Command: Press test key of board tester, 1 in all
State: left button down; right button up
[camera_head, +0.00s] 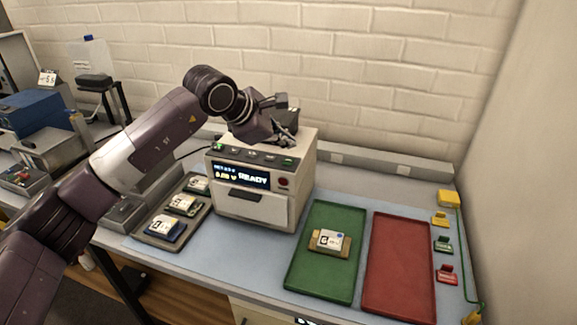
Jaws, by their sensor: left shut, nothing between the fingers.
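The board tester (253,206) is a beige box with a lit display (241,176) that shows READY. A row of small keys runs along its top front edge, and one key (288,161) at the right end is green. A red round button (283,182) sits on the front face. My left gripper (289,141) is shut and empty, with its tips just above the tester's top, near the green key. I cannot tell whether the tips touch it. My right gripper is not in view.
A grey tray (152,239) with several boards stands left of the tester. A green tray (322,284) holds one board (329,241). A red tray (400,270) is empty. Small coloured clips (443,244) lie at the right edge. A brick wall stands behind.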

aim_at(289, 161)
pick_arm(q)
notch_tip(289, 161, down, 2)
jog(key=shift+f+b, duration=0.15)
jog(key=shift+b, duration=0.45)
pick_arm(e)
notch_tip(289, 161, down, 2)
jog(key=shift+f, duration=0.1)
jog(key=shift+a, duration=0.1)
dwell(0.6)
pick_arm(q)
jog(key=shift+f+b, duration=0.4)
jog(key=shift+b, duration=0.15)
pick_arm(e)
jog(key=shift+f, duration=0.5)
pick_arm(q)
jog(key=shift+f+b, duration=0.4)
jog(key=shift+b, duration=0.05)
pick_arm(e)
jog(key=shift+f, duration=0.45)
pick_arm(q)
jog(key=shift+r, duration=0.1)
jog(key=shift+r+p, duration=0.3)
jog(key=shift+r, duration=0.4)
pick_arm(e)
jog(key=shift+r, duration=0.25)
pick_arm(q)
jog(key=shift+r, duration=0.1)
